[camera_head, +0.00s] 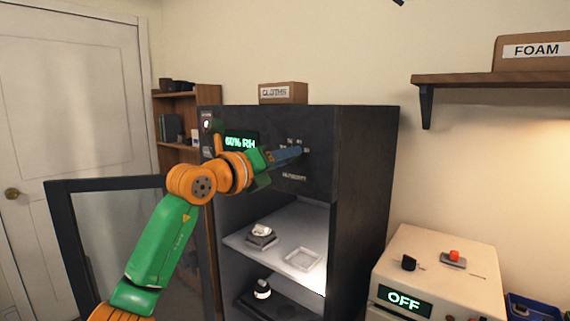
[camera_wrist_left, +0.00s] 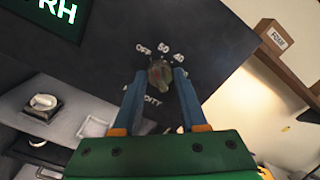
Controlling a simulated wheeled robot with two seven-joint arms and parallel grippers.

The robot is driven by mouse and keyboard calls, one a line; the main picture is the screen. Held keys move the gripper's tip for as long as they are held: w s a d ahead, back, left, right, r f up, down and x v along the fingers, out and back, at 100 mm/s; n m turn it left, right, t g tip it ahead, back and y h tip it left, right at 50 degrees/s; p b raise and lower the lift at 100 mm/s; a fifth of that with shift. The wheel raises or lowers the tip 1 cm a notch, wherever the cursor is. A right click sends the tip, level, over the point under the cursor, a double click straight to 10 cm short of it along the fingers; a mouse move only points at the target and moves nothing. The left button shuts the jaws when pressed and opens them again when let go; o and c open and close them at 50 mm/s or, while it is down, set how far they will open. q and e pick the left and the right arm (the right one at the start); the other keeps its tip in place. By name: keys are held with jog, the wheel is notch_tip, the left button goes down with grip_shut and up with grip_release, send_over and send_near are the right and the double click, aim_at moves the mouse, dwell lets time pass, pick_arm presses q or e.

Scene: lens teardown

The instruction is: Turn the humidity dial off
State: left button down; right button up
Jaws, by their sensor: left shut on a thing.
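The humidity dial (camera_wrist_left: 160,74) is a small grey-brown knob on the dark front panel of the cabinet (camera_head: 360,150). In the left wrist view the marks OFF, 50 and another number stand around it; part of the ring is hidden. My left gripper (camera_wrist_left: 160,76) is shut on the dial, one blue finger on each side. In the head view my left gripper (camera_head: 298,152) reaches the panel and hides the dial. The green display (camera_head: 241,141) reads 60% RH. My right gripper is not in view.
The cabinet's glass door (camera_head: 66,230) stands open at the left. Inside are a shelf (camera_head: 310,272) with a small device (camera_head: 261,236) and a shallow tray (camera_head: 302,258). A beige box (camera_head: 450,250) with an OFF display stands at the right.

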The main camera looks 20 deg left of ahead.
pick_arm(q)
jog(key=shift+r+n+b, duration=0.25)
jog(key=shift+n+b, duration=0.1)
jog(key=shift+n, duration=1.15)
jog(key=shift+c, duration=2.2)
grip_release()
jog(key=shift+a, duration=0.1)
jog(key=shift+s+f, duration=0.1)
